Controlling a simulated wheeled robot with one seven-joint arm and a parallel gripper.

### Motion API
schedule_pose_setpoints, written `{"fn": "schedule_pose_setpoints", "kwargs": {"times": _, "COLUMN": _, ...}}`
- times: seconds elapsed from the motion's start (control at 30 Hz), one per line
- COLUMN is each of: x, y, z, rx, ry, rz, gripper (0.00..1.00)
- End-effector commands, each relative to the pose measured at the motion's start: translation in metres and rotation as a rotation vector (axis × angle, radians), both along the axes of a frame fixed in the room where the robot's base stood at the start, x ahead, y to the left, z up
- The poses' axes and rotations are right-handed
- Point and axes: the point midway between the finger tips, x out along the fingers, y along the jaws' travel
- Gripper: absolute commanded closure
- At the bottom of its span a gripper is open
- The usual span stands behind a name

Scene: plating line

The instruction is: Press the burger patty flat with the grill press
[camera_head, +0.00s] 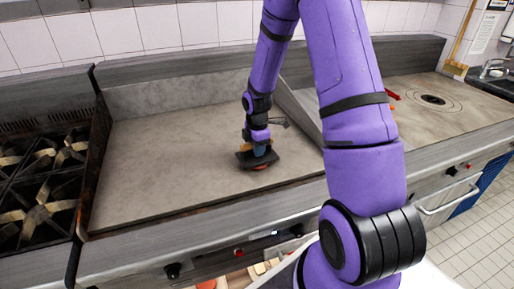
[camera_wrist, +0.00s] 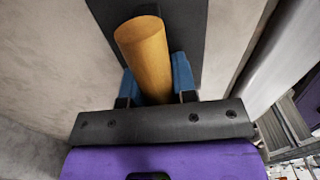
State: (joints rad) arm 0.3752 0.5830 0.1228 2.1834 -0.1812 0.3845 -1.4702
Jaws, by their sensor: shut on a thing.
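The grill press has a dark flat plate (camera_head: 245,160) and a wooden handle (camera_wrist: 146,55). My gripper (camera_wrist: 155,85) is shut on this handle, with its blue fingers on both sides. In the head view my gripper (camera_head: 259,149) points down over the griddle, with the press plate just beneath it. A small reddish-brown edge of the burger patty (camera_head: 261,168) shows under the front of the plate. The plate hides most of the patty. I cannot tell how flat the patty is.
The grey griddle top (camera_head: 160,150) is bare around the press, mostly to its left. A raised divider (camera_head: 300,112) stands to the right of the press. A gas burner range (camera_head: 45,185) is at the far left. A tiled wall backs the line.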

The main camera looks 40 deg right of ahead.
Motion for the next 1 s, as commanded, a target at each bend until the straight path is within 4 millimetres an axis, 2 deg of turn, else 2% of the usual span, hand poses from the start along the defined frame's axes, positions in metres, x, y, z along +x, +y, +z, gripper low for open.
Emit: {"fn": "schedule_pose_setpoints", "kwargs": {"times": 1.0, "x": 0.0003, "y": -0.0001, "z": -0.0074, "rx": 0.000, "ry": -0.001, "rz": 0.000, "gripper": 1.00}}
